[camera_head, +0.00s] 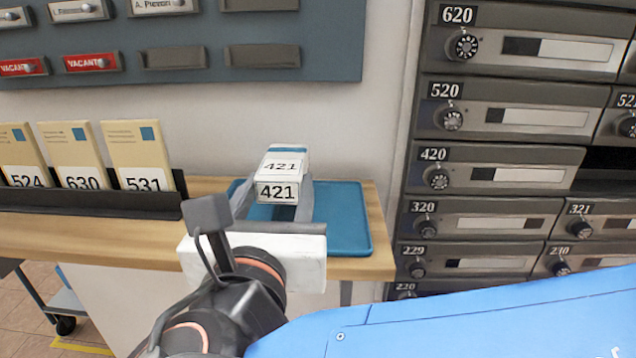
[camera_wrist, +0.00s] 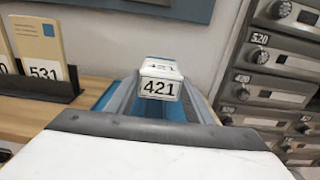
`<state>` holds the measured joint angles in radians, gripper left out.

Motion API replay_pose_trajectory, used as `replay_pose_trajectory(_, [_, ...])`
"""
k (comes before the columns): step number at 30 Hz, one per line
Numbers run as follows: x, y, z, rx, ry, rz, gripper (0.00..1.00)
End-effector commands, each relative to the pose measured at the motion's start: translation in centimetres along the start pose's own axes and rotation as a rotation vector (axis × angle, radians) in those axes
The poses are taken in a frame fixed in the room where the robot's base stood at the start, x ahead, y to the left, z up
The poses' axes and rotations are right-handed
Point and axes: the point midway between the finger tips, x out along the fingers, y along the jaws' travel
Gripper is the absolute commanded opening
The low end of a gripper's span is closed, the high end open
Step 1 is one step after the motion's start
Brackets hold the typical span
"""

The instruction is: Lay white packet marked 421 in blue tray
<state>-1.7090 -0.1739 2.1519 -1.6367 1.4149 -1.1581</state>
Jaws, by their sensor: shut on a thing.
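The white packet marked 421 (camera_head: 277,182) is held between the two fingers of my gripper (camera_head: 275,200). It shows 421 on its top and on its near end, with a blue band at its far edge. My gripper is shut on it, over the blue tray (camera_head: 345,225) on the wooden counter. In the wrist view the packet (camera_wrist: 160,88) sits between the fingertips (camera_wrist: 160,95), with the blue tray (camera_wrist: 178,113) partly visible below. I cannot tell whether the packet's underside touches the tray.
A dark rack (camera_head: 90,200) with envelopes marked 524, 630 and 531 stands left on the counter (camera_head: 80,238). Grey numbered mailboxes (camera_head: 500,165) rise close on the right. A name-plate board (camera_head: 190,40) hangs on the wall behind. Some counter left of the tray is bare.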

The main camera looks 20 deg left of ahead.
Motion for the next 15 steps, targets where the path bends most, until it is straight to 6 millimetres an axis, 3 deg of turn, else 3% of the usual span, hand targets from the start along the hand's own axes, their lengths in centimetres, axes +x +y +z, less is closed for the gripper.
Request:
replay_pose_trajectory(4, [1.4,-0.1,-0.6,-0.002,0.001,-0.003,0.27])
replay_pose_trajectory(15, [1.4,0.0,-3.5,-0.002,0.0,0.0,0.27])
